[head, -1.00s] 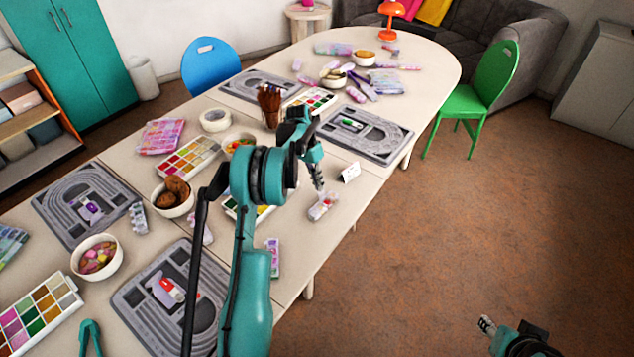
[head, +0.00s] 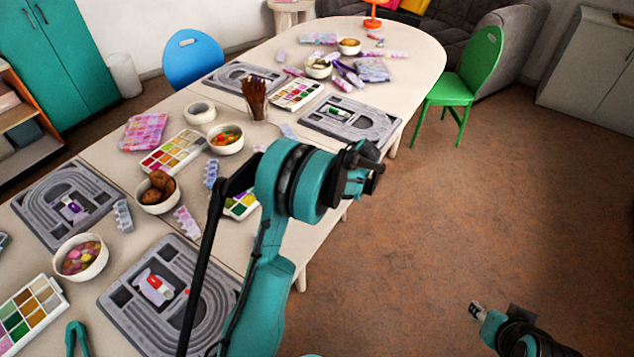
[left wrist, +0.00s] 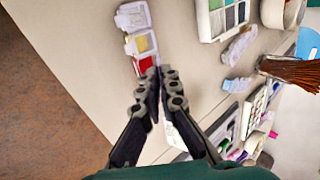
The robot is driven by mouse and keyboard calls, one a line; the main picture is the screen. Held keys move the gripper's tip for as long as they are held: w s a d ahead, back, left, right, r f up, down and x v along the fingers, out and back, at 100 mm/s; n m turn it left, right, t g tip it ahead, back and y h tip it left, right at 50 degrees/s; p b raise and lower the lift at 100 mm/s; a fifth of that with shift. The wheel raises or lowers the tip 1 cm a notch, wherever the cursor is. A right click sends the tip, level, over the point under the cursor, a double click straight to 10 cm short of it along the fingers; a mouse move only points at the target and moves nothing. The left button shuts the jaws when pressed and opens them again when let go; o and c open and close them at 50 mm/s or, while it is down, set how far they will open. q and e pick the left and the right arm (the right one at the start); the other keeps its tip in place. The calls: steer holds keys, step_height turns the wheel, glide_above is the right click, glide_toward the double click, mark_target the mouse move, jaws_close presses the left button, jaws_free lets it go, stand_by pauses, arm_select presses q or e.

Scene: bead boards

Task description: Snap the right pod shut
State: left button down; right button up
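In the left wrist view, a pod strip (left wrist: 141,45) lies on the table near its edge. It has a whitish end, a yellow compartment and a red compartment. Its lids are too small to judge. My left gripper (left wrist: 163,73) has its fingertips together right beside the red end, with nothing clearly held; I cannot tell if they touch the pod. In the head view my own arm hides this pod and the left fingertips. My right gripper (head: 476,309) is over the floor at lower right, far from the table, too small to read.
Bead boards (head: 317,131) (head: 228,294) lie along the table. A brush cup (head: 254,112), a paint palette (left wrist: 203,28), bowls (head: 101,268) and other strips (head: 187,222) crowd it. A green chair (head: 484,65) stands beyond the edge; the floor at right is clear.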

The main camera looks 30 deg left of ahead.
arm_select(q)
steer(key=f+y+b, duration=0.1)
steer(key=d+y+b, duration=0.1)
steer(key=shift+d+f+t+y, duration=0.25)
steer(key=shift+f+t+y, duration=0.05)
steer(key=shift+f+t, duration=0.1)
steer(key=shift+s+d+f+y+b, duration=0.15)
steer(key=shift+d+f+y+b, duration=0.15)
steer(key=shift+y+b, duration=0.5)
steer(key=y, duration=0.1)
steer(key=f+y, duration=0.1)
steer(key=shift+d+t+y, duration=0.3)
steer(key=shift+s+d+f+y, duration=0.1)
steer(key=shift+f+y, duration=0.55)
steer(key=shift+y, duration=0.55)
steer(key=c, duration=1.8)
jaws_free()
steer(key=shift+o, duration=0.2)
steer(key=shift+d, duration=0.1)
